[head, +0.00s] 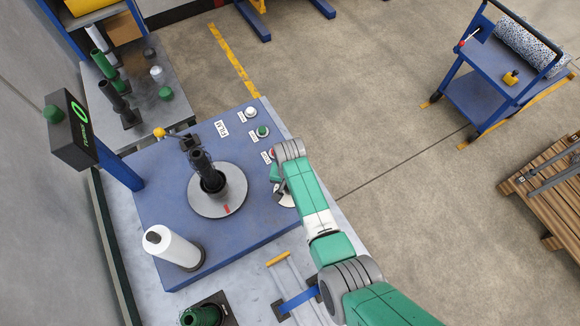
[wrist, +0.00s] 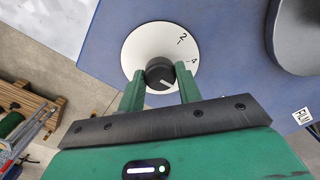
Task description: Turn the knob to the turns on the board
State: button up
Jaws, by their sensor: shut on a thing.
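The black knob (wrist: 160,70) sits at the centre of a white dial (wrist: 136,48) in the wrist view. The numbers 2 and 4 show on the dial; the rest of its scale is partly hidden by my gripper. A white pointer mark on the knob lies between my fingers. My gripper (wrist: 159,80) is shut on the knob, one green finger on each side. In the head view my arm covers most of the dial (head: 288,201). The black board (head: 73,128) at the left shows green characters, a large one looking like 0 with "TURNS" beside it.
On the blue machine top are a turntable (head: 232,203) with a dark post, a white film roll (head: 173,247), a green button (head: 262,131) and a white button (head: 250,112). A red button (head: 272,153) sits close to my wrist. A cart (head: 490,75) stands far right.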

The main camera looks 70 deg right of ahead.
jog(key=shift+m, duration=0.6)
jog(key=o, duration=1)
notch_tip(320, 180, up, 8)
jog(key=shift+f+p, duration=0.1)
jog(key=shift+p, duration=0.2)
